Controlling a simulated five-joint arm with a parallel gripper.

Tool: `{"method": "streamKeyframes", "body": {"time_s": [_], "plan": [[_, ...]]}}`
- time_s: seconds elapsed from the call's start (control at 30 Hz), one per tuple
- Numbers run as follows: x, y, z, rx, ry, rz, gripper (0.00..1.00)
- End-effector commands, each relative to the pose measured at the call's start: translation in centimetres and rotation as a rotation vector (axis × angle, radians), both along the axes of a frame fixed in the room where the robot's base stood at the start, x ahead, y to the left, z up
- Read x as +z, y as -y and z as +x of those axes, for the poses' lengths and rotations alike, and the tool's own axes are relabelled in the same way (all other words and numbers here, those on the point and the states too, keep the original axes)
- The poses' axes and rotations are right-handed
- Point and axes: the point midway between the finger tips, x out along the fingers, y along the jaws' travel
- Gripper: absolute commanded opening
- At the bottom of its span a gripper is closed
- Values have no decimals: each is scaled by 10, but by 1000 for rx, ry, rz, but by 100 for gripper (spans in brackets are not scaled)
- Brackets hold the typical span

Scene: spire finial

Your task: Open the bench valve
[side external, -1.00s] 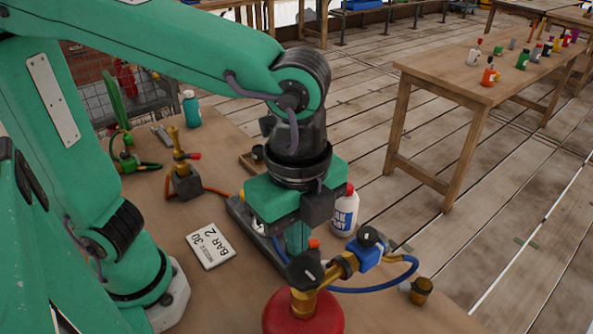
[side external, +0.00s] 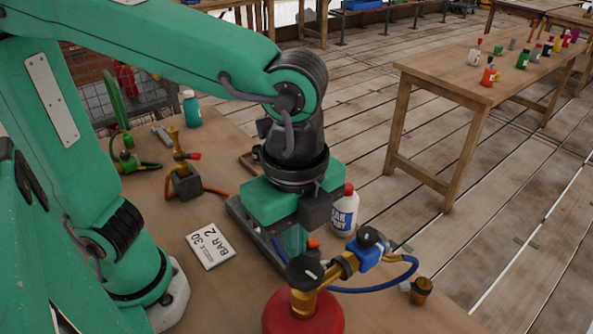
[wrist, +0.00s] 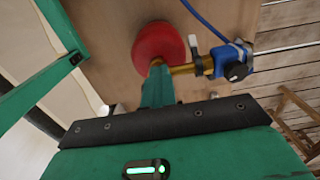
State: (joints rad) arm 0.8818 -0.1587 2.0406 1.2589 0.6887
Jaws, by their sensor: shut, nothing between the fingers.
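A red gas cylinder (side external: 305,316) stands at the front of the bench, with a brass valve (side external: 325,280) on top. A black knob (side external: 305,270) and a blue regulator body (side external: 371,250) are on that fitting. In the wrist view, the cylinder (wrist: 158,48) and blue regulator (wrist: 231,58) lie beyond the fingers. A second brass fitting (side external: 179,155) with a red-tipped lever stands on a dark block further back. I cannot tell which one is the bench valve. My gripper (wrist: 157,72) is shut and empty, close behind the cylinder's fitting; contact is unclear.
A blue hose (side external: 400,283) loops from the regulator, near a small brass piece (side external: 421,291). A teal bottle (side external: 191,109) stands at the back.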

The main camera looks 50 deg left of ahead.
Motion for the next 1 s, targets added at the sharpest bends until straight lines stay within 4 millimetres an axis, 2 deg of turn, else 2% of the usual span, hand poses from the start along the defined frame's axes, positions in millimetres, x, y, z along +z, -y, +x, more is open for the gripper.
{"method": "streamKeyframes", "body": {"time_s": [1.0], "plan": [[0,0,-21,-2,0,0,0]]}}
